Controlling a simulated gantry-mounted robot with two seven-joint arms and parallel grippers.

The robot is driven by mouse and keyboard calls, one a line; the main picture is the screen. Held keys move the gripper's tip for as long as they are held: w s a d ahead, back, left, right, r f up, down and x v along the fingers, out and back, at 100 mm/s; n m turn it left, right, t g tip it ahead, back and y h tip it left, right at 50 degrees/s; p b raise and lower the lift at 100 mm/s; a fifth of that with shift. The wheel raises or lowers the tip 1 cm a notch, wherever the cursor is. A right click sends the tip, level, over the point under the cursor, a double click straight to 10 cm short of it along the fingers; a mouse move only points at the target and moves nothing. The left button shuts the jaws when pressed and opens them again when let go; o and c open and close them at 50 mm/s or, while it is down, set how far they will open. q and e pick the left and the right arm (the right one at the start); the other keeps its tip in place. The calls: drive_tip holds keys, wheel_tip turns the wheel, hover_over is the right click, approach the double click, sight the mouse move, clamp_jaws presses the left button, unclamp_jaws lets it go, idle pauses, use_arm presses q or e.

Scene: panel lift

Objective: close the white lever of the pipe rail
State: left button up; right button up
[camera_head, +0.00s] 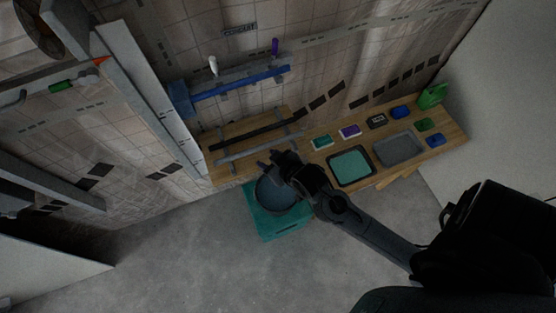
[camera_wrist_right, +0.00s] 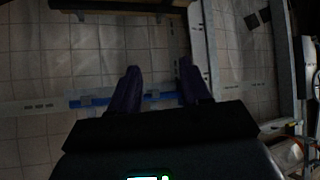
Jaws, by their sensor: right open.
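The white lever (camera_head: 213,65) stands up from the pipe rail (camera_head: 240,82), near the rail's left end on the wall in the head view. A purple lever (camera_head: 275,47) stands near its right end. The blue rail also shows in the right wrist view (camera_wrist_right: 156,97), crossing behind my fingers; I cannot make out the white lever there. My right gripper (camera_head: 268,160) is open and empty, well below the rail and apart from it in the head view. Its two dark fingers (camera_wrist_right: 158,78) are spread in the wrist view. My left gripper is not in view.
A wooden bench (camera_head: 458,130) holds trays and small boxes, with a green can (camera_head: 432,95) at its far right. A long pale beam (camera_head: 140,80) is left of the rail.

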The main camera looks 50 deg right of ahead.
drive_tip(key=shift+n+g+y, duration=0.3)
drive_tip(key=shift+g, duration=0.6)
drive_tip(key=shift+s+a+r+p, duration=0.1)
drive_tip(key=shift+s+a+p, duration=0.1)
drive_tip(key=shift+s, duration=0.6)
drive_tip(key=shift+s+a+f+p, duration=0.15)
drive_tip(key=shift+s+a, duration=0.1)
drive_tip(key=shift+s, duration=0.6)
drive_tip(key=shift+s+a+r+p, duration=0.15)
drive_tip(key=shift+s+a+p, duration=0.05)
drive_tip(key=shift+s, duration=0.6)
